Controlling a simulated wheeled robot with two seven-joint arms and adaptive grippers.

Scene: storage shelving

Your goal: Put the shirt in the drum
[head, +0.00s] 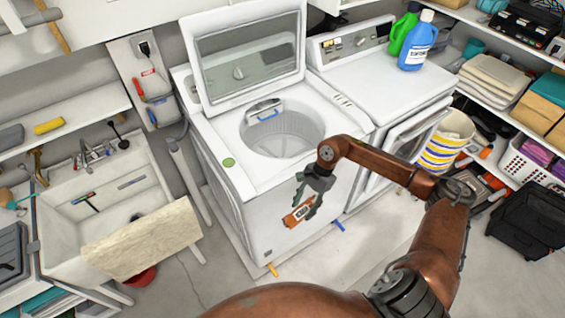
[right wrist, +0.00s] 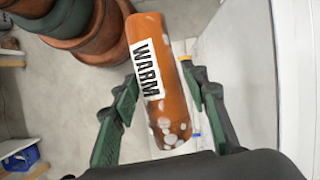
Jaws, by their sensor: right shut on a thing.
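The drum (head: 283,133) is inside the white top-load washer (head: 235,165), whose glass lid (head: 248,60) stands raised. My right gripper (head: 302,205) is in front of the washer, below its top rim and outside the drum. It is shut on an orange item (head: 298,215) with a white label. In the right wrist view this orange item (right wrist: 160,85) reads "WARM", has pale spots at its lower end and lies between the green fingers. I cannot tell whether it is a rolled shirt. No clearly recognisable shirt shows. My left gripper is not in view.
A white front-load machine (head: 375,85) with its door ajar stands at right, with a blue bottle (head: 417,42) and a green bottle (head: 403,30) on top. A sink (head: 105,205) with a beige slab-like piece (head: 143,240) over its front is at left. Floor ahead is mostly clear.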

